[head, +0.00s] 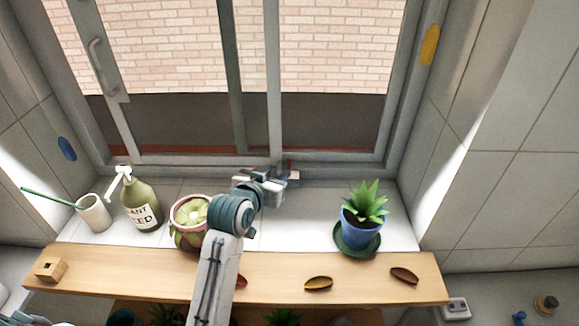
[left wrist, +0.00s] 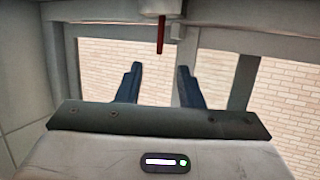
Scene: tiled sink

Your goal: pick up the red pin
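The red pin (left wrist: 160,35) shows in the left wrist view as a thin red rod at the top middle, beside a grey fitting on the window frame. In the head view a small red bit of it (head: 289,165) shows at the bottom of the window, partly hidden by my gripper. My left gripper (head: 286,175) is at the window's lower frame, close to the pin. In the left wrist view its two dark fingers (left wrist: 160,70) are apart with nothing between them, and the pin lies just beyond the fingertips, roughly centred. My right gripper is not in view.
A pink-rimmed plant pot (head: 182,236) stands close to my left arm. A soap bottle (head: 141,205) and a white cup (head: 94,213) stand further left. A blue potted plant (head: 361,225) is on the right.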

